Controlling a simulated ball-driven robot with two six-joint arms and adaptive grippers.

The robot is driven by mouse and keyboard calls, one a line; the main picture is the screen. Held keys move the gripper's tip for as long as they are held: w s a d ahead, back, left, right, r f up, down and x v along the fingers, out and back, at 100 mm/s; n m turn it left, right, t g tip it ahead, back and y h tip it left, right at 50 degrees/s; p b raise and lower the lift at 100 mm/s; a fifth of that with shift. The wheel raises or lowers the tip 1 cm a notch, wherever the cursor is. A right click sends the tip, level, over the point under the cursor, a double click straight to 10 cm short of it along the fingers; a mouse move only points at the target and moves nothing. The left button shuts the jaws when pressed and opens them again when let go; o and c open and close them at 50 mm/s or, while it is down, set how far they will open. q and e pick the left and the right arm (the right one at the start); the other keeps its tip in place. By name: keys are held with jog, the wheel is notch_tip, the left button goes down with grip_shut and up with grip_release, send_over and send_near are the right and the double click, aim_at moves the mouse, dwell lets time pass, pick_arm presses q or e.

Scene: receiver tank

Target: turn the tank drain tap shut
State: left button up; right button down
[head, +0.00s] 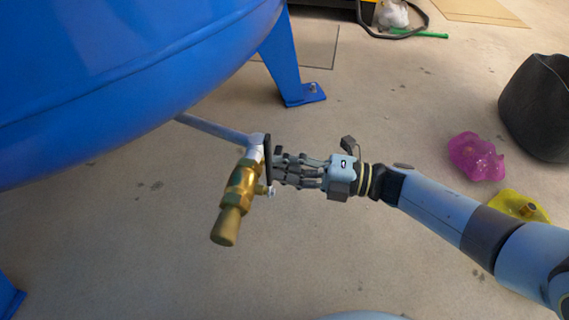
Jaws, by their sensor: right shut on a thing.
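The blue receiver tank (120,75) fills the upper left of the head view. A grey pipe (212,127) comes out from under it and ends in the brass drain tap (238,190), whose outlet points down and to the left. A dark handle (267,158) stands on the tap's right side. My right gripper (277,170) reaches in from the right and is shut on the handle at the tap's side. The fingers partly hide the handle, so its exact angle is hard to tell. My left gripper is not in view.
A blue tank leg (288,65) stands on the floor behind the tap. A black bin (540,105), a magenta crumpled thing (476,157) and a yellow one (518,205) lie at the right, near my right arm. The floor below the tap is clear.

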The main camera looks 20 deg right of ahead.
jog(key=shift+f, duration=0.1)
dwell(0.4)
jog(key=c, duration=1.4)
grip_release()
jog(key=v, duration=1.2)
jog(key=shift+s+d, duration=0.1)
